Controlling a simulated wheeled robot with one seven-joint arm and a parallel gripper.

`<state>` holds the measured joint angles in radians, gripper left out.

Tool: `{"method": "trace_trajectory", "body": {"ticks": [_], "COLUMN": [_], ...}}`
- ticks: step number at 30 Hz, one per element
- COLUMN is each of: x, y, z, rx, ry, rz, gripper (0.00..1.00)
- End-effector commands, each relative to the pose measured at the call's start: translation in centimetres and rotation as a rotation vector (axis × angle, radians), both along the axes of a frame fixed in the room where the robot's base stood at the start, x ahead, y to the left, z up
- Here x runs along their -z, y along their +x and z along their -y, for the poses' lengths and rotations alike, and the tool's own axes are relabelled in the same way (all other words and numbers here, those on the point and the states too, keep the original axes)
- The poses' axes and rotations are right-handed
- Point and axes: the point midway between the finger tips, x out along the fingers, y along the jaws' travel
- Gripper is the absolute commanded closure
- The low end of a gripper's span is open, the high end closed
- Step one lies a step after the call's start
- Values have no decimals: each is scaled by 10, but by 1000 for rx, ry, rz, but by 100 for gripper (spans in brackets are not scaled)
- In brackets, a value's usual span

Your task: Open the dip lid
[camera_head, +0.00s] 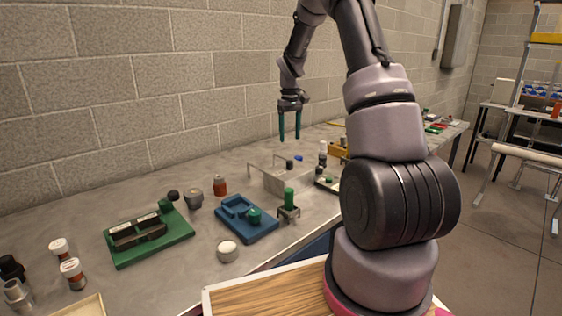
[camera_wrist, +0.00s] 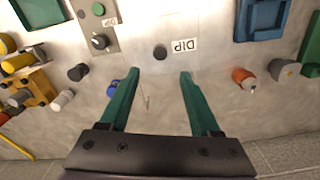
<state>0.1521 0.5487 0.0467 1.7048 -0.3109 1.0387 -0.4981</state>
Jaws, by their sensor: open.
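The dip lid (camera_head: 272,161) appears as a grey metal top on the box at the middle of the bench; its edges are hard to make out. A black knob (camera_wrist: 160,53) stands up beside a white DIP label (camera_wrist: 184,46) in the wrist view. The lid looks closed, as no opening shows. My gripper (camera_head: 290,136) is open and empty, pointing down above the back of the box. In the wrist view its teal fingers (camera_wrist: 160,75) are spread, with the knob beyond the tips and roughly between them. Nothing touches the fingers.
A blue fixture (camera_head: 247,220), a green-topped post (camera_head: 289,203) and a green board (camera_head: 148,236) lie on the near bench. A red-brown jar (camera_head: 220,185) is left of the box. A yellow rack (camera_wrist: 40,85) and a blue piece (camera_wrist: 114,88) are nearby. The block wall is behind.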

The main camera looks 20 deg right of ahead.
Motion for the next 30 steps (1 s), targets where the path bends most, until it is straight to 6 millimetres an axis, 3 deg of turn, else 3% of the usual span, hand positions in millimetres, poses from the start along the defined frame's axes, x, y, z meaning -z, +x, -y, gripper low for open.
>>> {"method": "trace_trajectory", "body": {"ticks": [15,21,30], "x": [86,103,105], "y": [-1,-1,-1], "z": [0,0,0], "rx": [1,1,1], "ry": [2,1,1], "rz": [-3,-1,0], "gripper": [36,36,36]}}
